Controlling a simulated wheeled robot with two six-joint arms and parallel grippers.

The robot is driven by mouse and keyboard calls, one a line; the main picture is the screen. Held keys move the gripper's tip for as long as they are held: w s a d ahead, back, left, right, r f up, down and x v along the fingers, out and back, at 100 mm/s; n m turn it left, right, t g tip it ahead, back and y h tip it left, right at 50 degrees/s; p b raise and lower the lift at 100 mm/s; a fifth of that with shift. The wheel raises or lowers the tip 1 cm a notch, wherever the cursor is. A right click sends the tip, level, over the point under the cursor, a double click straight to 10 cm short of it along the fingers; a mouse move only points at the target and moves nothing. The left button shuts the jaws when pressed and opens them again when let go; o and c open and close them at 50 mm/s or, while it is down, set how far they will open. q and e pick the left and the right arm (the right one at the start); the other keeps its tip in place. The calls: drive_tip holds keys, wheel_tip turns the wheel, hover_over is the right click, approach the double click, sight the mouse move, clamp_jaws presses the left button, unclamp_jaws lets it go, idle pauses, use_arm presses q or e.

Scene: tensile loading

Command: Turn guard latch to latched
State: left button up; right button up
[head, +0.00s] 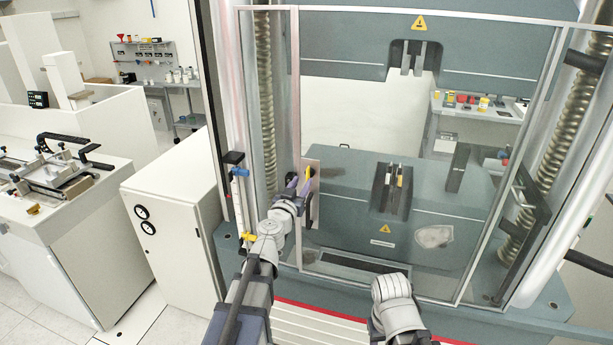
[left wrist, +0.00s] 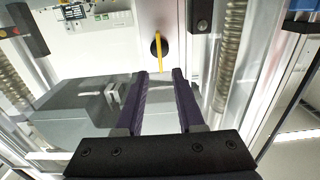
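The guard latch (left wrist: 158,47) is a yellow bar handle on a round black knob, mounted on a pale metal plate. In the left wrist view the bar stands upright in the picture. In the head view the latch (head: 308,173) shows small at the left edge of the clear guard door, partly hidden by my gripper. My left gripper (left wrist: 163,73) has two purple fingers set apart with an empty gap. In the head view the gripper (head: 298,186) is close in front of the latch plate. The fingertips appear short of the handle. My right gripper is not visible.
The clear guard (head: 350,140) fronts a grey-green test machine (head: 345,185) with a lower grip (head: 393,190). A white cabinet (head: 175,215) stands at the left. A thin column with a yellow clip (head: 248,237) stands beside my left arm.

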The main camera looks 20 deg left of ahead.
sight(307, 174)
use_arm(q)
drive_tip(key=w, duration=0.5)
drive_tip(key=shift+w, duration=0.2)
clamp_jaws()
idle(0.3)
